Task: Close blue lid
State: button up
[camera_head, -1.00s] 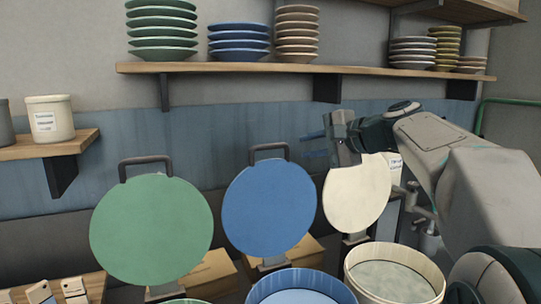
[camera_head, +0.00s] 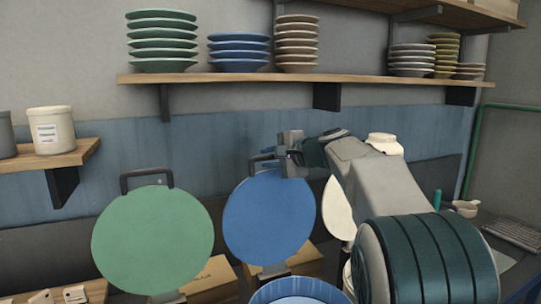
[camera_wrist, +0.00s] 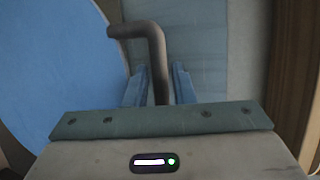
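The blue lid (camera_head: 270,220) stands raised behind the blue round container (camera_head: 300,291). Its dark bent handle (camera_head: 257,164) is at the top edge. In the wrist view the blue lid (camera_wrist: 45,75) fills the left side, and one leg of its handle (camera_wrist: 157,60) runs between my two blue fingers. My gripper (camera_wrist: 160,72) is open around this leg, with a narrow gap visible on each side. In the head view my gripper (camera_head: 282,155) is at the right end of the handle, where its fingers are partly hidden.
A raised green lid (camera_head: 152,240) stands to the left. A cream lid (camera_head: 338,210) on the right is partly hidden by my arm. A shelf (camera_head: 230,78) with stacked plates runs above. A cream jar (camera_head: 52,130) sits on a small shelf at left.

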jog(key=shift+w+a, duration=0.1)
jog(key=shift+w, duration=0.05)
jog(key=shift+c, duration=0.3)
grip_shut()
jog(key=shift+f+b, duration=0.15)
jog(key=shift+b, duration=0.25)
